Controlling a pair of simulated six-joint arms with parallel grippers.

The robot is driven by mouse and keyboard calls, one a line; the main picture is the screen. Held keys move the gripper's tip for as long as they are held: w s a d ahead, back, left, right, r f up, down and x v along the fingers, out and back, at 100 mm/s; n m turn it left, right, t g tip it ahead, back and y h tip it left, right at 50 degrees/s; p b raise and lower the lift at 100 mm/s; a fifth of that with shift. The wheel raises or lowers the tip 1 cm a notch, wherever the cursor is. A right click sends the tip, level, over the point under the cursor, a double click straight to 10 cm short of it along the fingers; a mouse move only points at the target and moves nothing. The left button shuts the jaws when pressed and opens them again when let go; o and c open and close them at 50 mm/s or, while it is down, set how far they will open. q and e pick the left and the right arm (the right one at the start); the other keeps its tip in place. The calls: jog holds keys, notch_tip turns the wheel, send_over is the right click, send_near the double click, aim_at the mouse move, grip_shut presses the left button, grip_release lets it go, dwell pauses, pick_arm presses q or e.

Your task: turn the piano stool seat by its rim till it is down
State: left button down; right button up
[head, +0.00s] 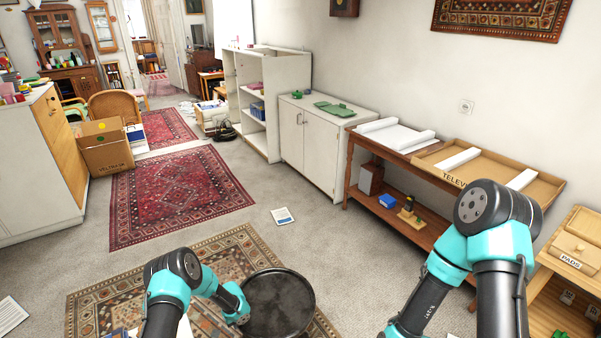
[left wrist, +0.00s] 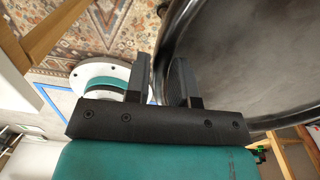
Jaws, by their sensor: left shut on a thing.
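The piano stool seat (head: 279,304) is a dark, round, dished disc with a raised rim, at the bottom middle of the head view. In the left wrist view the seat (left wrist: 245,60) fills the upper right. My left gripper (left wrist: 158,65) is shut on the seat's rim, with one finger outside and one inside it. In the head view my left wrist is at the seat's left edge and the fingers are hidden. The screw and most of the stool below the seat are hidden. My right arm is at the lower right; its gripper is out of the frame.
A low wooden shelf unit (head: 405,215) with a cardboard television tray (head: 545,190) runs along the right wall. A leaflet (head: 283,215) lies on the grey carpet.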

pick_arm(q)
jog(key=shift+w+a+r+m, duration=0.1)
jog(key=shift+w+a+m, duration=0.3)
jog(key=shift+w, duration=0.25)
jog(key=shift+w+a+m, duration=0.35)
jog(key=shift+w+m, duration=0.2)
jog(key=shift+w, duration=0.1)
jog(key=shift+w+a+r+m, duration=0.1)
jog(key=shift+w+a+m, duration=0.3)
jog(key=shift+w, duration=0.25)
jog(key=c, duration=0.7)
grip_release()
jog(key=shift+s+f, duration=0.15)
jog(key=shift+r, duration=3.45)
